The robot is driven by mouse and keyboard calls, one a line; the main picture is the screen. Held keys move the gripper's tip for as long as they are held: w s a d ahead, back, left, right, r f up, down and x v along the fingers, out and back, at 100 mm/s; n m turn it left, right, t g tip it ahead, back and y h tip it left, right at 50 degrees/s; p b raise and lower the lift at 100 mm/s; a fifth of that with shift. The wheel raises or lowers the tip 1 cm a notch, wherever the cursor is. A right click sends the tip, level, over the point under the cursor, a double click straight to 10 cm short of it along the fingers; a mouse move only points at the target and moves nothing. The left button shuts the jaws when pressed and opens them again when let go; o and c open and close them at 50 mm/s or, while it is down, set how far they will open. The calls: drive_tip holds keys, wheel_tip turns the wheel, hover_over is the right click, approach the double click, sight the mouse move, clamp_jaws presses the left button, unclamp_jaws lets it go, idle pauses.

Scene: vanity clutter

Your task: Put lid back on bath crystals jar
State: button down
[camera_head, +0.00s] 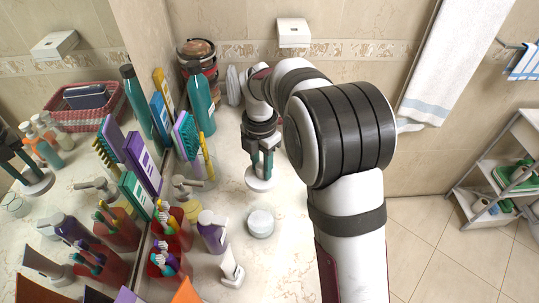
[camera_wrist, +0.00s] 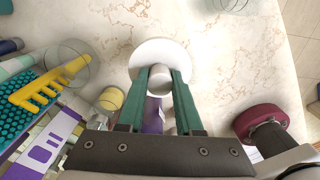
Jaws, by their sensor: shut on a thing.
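My gripper (camera_head: 262,158) is shut on the knob of a round white lid (camera_head: 259,180), left of the arm in the head view. In the wrist view, the green fingers (camera_wrist: 167,77) pinch the knob from both sides, with the lid's disc (camera_wrist: 163,53) beyond them. The lid is at or just above the counter; I cannot tell whether it touches. A low round jar with pale contents (camera_head: 261,224), apparently the bath crystals jar, stands nearer the camera than the lid. I cannot make out the jar in the wrist view.
A purple bottle (camera_head: 212,232) and white tube (camera_head: 231,268) stand beside the jar. A yellow-collared dispenser (camera_head: 187,190), clear glass (camera_head: 205,168) and brush holders (camera_head: 172,232) crowd the left along the mirror. The marble counter (camera_head: 285,250) is bare right of the jar.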

sight(259, 187)
drive_tip(key=s, duration=0.6)
drive_tip(key=shift+s+a+r, duration=0.25)
drive_tip(key=shift+a+r, duration=0.15)
drive_tip(key=shift+f, duration=3.1)
drive_tip(key=shift+f, duration=0.15)
drive_tip(key=c, duration=0.5)
unclamp_jaws()
drive_tip(key=shift+o, duration=0.3)
drive_tip(key=o, duration=0.4)
